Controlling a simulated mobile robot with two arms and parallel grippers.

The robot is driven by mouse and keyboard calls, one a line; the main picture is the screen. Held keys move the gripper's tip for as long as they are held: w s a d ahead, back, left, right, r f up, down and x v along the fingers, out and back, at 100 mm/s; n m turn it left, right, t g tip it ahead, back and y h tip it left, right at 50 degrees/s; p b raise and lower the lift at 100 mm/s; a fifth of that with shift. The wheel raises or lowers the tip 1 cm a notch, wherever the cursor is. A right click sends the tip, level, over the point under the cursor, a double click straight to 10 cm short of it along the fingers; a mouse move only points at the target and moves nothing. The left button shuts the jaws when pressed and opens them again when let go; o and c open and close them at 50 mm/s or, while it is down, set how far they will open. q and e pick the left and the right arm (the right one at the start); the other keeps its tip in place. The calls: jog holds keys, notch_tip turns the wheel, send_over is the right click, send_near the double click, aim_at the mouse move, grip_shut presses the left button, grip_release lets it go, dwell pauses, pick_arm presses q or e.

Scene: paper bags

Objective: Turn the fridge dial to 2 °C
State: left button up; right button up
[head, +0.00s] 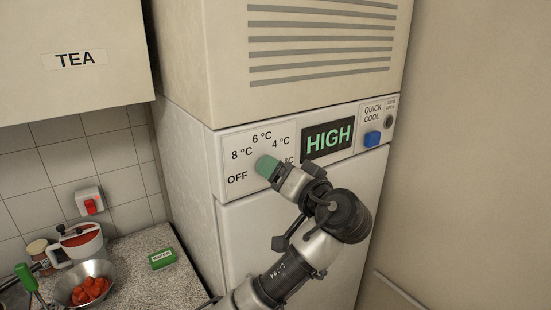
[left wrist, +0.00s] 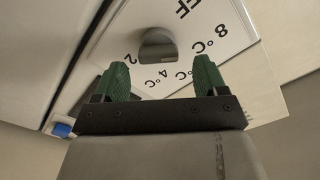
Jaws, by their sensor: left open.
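The fridge dial (left wrist: 158,48) is a grey round knob on the white control panel (head: 222,150), with OFF, 8 °C, 6 °C and 4 °C marked around it. In the head view my left gripper hides the dial and most of the 2 °C mark. In the left wrist view the labels appear upside down, and I cannot tell which mark the dial points to. My left gripper (head: 267,165) is in front of the panel. Its green fingers (left wrist: 160,64) are open, one to each side of the dial, with visible gaps. My right gripper is not in view.
A display (head: 328,139) reads HIGH in green. Right of it is a blue button (head: 372,138) under QUICK COOL, with a dark round knob (head: 389,121) beside it. A counter at the lower left holds a metal bowl (head: 72,284) with red pieces and a green box (head: 162,259).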

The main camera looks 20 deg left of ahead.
pick_arm(q)
jog(key=shift+x, duration=0.95)
jog(key=c, duration=0.9)
